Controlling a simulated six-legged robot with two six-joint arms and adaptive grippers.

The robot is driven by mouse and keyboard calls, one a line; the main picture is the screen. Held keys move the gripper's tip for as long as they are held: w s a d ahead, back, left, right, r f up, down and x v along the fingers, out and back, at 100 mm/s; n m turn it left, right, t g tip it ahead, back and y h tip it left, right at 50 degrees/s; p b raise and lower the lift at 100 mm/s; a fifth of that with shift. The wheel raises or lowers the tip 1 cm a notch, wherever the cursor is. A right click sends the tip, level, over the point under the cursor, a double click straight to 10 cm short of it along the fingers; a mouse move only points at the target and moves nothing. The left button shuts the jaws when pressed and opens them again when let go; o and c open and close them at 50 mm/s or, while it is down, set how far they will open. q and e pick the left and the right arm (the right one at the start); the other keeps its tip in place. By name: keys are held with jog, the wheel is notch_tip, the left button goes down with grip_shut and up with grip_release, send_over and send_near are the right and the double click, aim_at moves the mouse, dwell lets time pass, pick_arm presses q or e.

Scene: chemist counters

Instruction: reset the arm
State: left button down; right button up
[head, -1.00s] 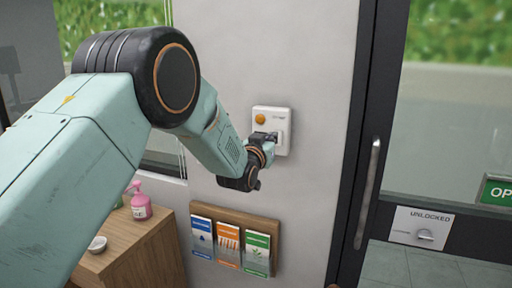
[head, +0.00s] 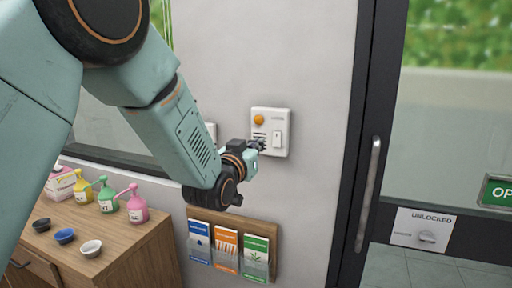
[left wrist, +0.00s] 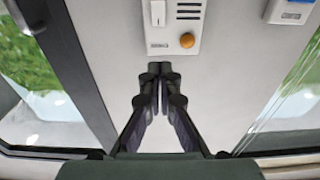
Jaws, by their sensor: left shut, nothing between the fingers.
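My left arm reaches in from the left in the head view, and its gripper (head: 257,147) is in front of a white wall panel (head: 283,122). The panel has an orange round button (head: 259,119), a rocker switch (head: 277,139) and slots. In the left wrist view my left gripper (left wrist: 159,68) has its fingers together with nothing between them. The panel (left wrist: 173,42) lies just past the fingertips there, with its orange button (left wrist: 187,40) and switch (left wrist: 157,14). I cannot tell whether the fingertips touch the panel. My right gripper is not in view.
A leaflet rack (head: 263,219) hangs below the panel. A wooden cabinet (head: 135,245) at the lower left holds pump bottles (head: 137,206) and small bowls (head: 91,248). A dark-framed glass door with a metal handle (head: 368,195) stands to the right.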

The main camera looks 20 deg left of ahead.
pick_arm(q)
jog(key=s+f+g+b, duration=0.25)
jog(key=s+f, duration=0.35)
jog(key=f, duration=0.6)
jog(key=s+f+g+b, duration=0.2)
jog(key=s+f+g, duration=0.3)
jog(key=f, duration=0.8)
jog(key=s+f+g+b, duration=0.2)
jog(key=s+f, duration=0.5)
jog(key=f, duration=0.5)
jog(key=s+f+g+b, duration=0.4)
jog(key=s+f, duration=0.8)
jog(key=s, duration=0.3)
jog(key=s+f+g+b, duration=0.5)
jog(key=s+f+b, duration=0.2)
jog(key=s+f, duration=0.6)
jog(key=s, duration=0.2)
jog(key=shift+s+a+f+n+y, duration=0.15)
jog(key=shift+s+n+y, duration=0.15)
jog(key=shift+n, duration=0.1)
jog(key=shift+w, duration=0.1)
